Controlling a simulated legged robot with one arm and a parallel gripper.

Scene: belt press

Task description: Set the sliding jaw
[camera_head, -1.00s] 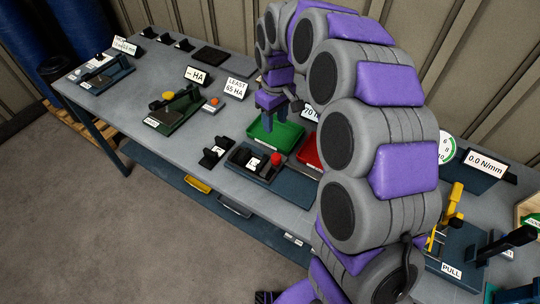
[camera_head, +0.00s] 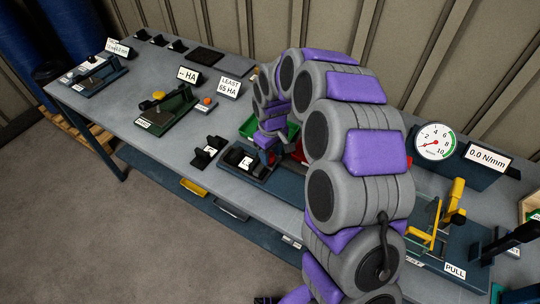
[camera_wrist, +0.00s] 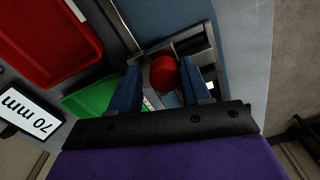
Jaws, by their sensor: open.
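The jaw fixture (camera_head: 236,167), a dark blue block with black parts and a small white label, sits at the table's front edge. Its red knob (camera_wrist: 164,72) shows in the wrist view between my blue fingers; in the head view it is mostly hidden behind my gripper. My gripper (camera_wrist: 159,66) is open, with one finger on each side of the knob. I cannot tell whether either finger touches it. In the head view my gripper (camera_head: 267,147) is down over the fixture's right end. Metal rails (camera_wrist: 194,42) of the fixture show beside the knob.
A green tray (camera_wrist: 92,98) and a red tray (camera_wrist: 45,40) lie close by, with a "70 mm" sign (camera_wrist: 30,112). A green tester (camera_head: 168,112) stands left. A dial gauge (camera_head: 435,141) and a yellow-handled "PULL" rig (camera_head: 450,215) stand right.

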